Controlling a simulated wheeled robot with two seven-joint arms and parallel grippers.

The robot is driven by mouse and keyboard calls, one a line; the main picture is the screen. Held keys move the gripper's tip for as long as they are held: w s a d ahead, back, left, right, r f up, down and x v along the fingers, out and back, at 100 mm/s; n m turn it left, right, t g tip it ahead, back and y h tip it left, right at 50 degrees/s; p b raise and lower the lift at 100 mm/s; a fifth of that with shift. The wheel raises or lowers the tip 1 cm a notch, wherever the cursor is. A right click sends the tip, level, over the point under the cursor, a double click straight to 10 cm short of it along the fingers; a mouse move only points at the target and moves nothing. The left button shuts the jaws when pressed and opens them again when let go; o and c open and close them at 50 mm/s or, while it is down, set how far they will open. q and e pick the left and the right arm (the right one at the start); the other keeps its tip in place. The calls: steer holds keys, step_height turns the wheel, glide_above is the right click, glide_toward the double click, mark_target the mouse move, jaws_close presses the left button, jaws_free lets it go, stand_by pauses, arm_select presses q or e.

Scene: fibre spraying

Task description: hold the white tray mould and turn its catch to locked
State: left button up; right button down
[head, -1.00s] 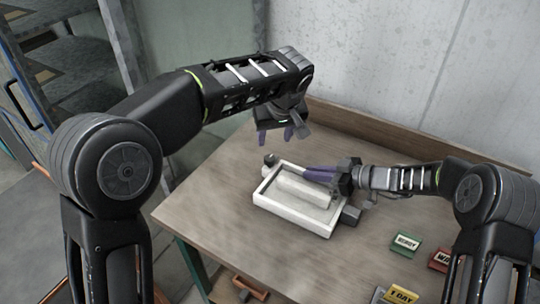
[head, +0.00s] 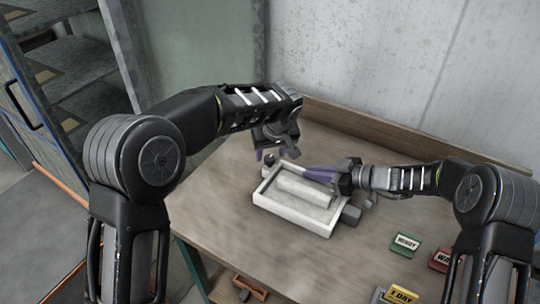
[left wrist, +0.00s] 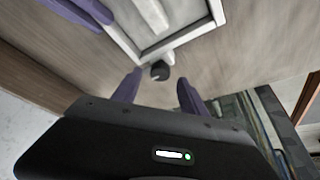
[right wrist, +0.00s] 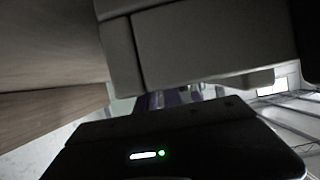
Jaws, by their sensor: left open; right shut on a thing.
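The white tray mould (head: 262,199) lies on the table, a shallow rectangular frame with a raised bar inside. A small dark round knob, apparently the catch (left wrist: 160,71), sits at its far left corner; it also shows in the head view (head: 270,159). My left gripper (head: 276,156) is open just above the knob. In the left wrist view its two purple fingers (left wrist: 158,82) stand either side of the knob's line, with no visible contact. My right gripper (head: 312,173) is shut on the mould's far right side. The right wrist view is mostly filled by a grey block face, and the grip is hidden.
A dark block (head: 351,214) sits at the mould's right end. A raised wooden edge (head: 380,135) and a wall close the back. The table's left front is clear.

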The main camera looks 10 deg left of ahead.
mark_target(272, 159)
arm_select(q)
steer(key=shift+x, duration=1.3)
steer(key=shift+c, duration=0.4)
jaws_close()
